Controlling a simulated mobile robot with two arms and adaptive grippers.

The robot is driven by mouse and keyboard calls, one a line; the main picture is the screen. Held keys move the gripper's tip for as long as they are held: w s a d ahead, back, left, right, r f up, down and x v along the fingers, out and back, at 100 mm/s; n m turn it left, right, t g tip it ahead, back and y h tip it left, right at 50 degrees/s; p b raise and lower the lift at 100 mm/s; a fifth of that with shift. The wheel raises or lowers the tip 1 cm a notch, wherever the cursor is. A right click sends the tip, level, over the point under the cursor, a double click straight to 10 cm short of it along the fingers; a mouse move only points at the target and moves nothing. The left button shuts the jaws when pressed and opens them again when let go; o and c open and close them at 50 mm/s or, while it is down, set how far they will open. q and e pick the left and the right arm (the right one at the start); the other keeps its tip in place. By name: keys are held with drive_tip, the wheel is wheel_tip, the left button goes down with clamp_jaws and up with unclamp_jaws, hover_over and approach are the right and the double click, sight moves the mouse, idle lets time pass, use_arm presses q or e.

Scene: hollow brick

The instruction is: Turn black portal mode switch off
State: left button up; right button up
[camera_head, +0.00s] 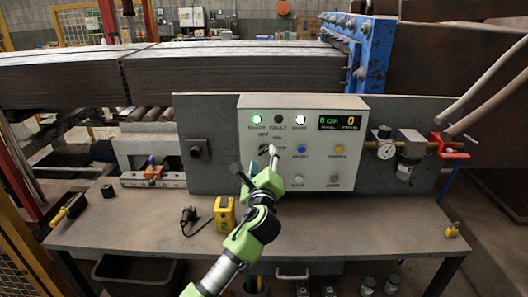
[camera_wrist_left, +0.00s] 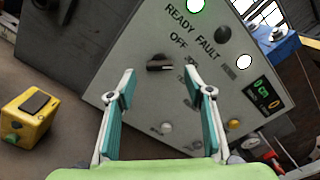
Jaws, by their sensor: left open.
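The black mode switch (camera_wrist_left: 160,64) is a rotary knob on the grey control panel (camera_head: 240,120). In the left wrist view it lies just beyond and between my fingertips, below the OFF label. In the head view the switch (camera_head: 264,149) is partly hidden by my gripper. My left gripper (camera_head: 258,161) is open in front of the panel's left side. Its two fingers also show in the left wrist view (camera_wrist_left: 160,78), spread apart with nothing between them. I cannot tell how far the tips are from the knob. My right gripper is not in view.
The panel carries lit lamps, coloured buttons (camera_head: 301,149) and a green-yellow display (camera_head: 340,123). A yellow device (camera_head: 224,214) stands on the workbench (camera_head: 350,230). A gauge (camera_head: 385,149) and red valve handle (camera_head: 450,153) are at right. The right bench top is mostly clear.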

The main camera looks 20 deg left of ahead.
sight(263, 152)
use_arm(q)
drive_tip(key=shift+x, duration=2.2)
drive_tip(key=c, duration=1.1)
